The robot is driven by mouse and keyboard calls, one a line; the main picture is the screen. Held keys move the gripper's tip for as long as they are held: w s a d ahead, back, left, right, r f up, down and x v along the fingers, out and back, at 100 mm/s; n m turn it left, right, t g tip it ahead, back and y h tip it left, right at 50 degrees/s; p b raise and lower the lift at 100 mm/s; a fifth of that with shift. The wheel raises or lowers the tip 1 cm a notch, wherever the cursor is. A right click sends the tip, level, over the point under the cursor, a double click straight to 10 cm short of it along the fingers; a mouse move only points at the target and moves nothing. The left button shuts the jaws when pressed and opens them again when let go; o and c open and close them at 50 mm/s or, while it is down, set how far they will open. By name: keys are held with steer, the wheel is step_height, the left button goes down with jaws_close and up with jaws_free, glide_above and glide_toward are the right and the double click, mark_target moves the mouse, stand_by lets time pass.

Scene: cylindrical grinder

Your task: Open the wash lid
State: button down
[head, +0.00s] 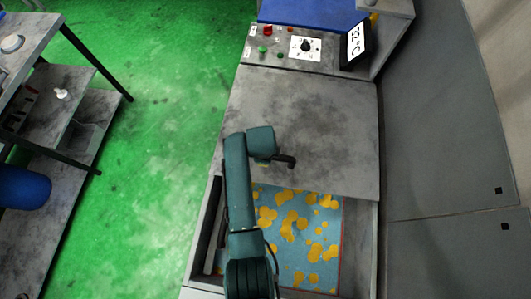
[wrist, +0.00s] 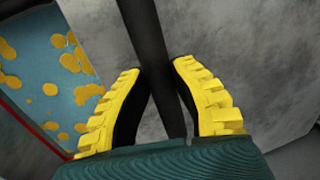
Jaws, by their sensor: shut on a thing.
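The wash lid (head: 320,115) is a grey mottled flat panel on the machine. It covers the far part of the wash basin, and the near part lies uncovered, showing a blue surface with yellow blotches (head: 300,235). My gripper (head: 287,162) is over the lid near its front edge. In the wrist view my gripper (wrist: 158,72) has its yellow ridged fingers on either side of a dark bar, the lid handle (wrist: 145,30), and is shut on it. The lid (wrist: 235,50) also fills much of that view. In the head view the handle is mostly hidden by my gripper.
A control panel (head: 280,45) with a red button, a dial and a tilted display (head: 356,45) reading 32 °C sits beyond the lid. A grey wall (head: 435,120) stands close on the right. Green floor (head: 140,150) is free at left, before a shelf (head: 60,110) and blue drum (head: 24,187).

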steer(key=shift+s+f, duration=0.15)
steer(key=shift+f, duration=0.05)
steer(key=c, duration=0.9)
jaws_free()
steer(key=shift+o, duration=0.2)
steer(key=shift+r, duration=0.1)
steer(key=shift+r, duration=0.1)
steer(key=shift+r, duration=0.35)
step_height(320, 180, up, 11)
steer(key=s, duration=0.2)
steer(key=shift+a, duration=0.15)
steer(key=shift+s, duration=0.1)
